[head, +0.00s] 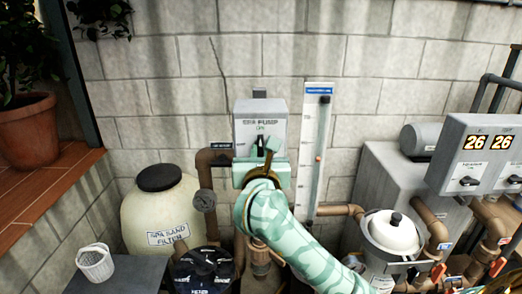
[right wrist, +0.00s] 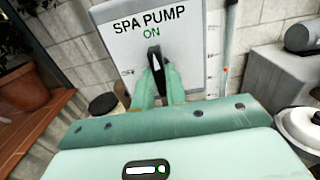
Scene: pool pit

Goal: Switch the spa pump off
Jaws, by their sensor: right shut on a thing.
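The grey spa pump box (head: 246,107) is on the block wall in the middle of the head view. It also fills the top of the right wrist view (right wrist: 190,28), where it reads "SPA PUMP" with a green "ON" below. Its black switch knob (right wrist: 155,57) stands upright, pointing at "ON". A small label on the box left of the knob is hard to read. My right gripper (head: 262,151) is in front of the box, its two pale green fingers (right wrist: 158,84) shut on the knob from either side. The fingers hide the knob's lower part. My left gripper is not in view.
A spa sand filter (head: 160,212) and brown pipes (head: 208,165) stand left of the box. A tall gauge board (head: 318,130) is close on its right. A heater panel (head: 480,150) and a white-lidded pot (head: 393,232) are farther right. A potted plant (head: 28,128) stands far left.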

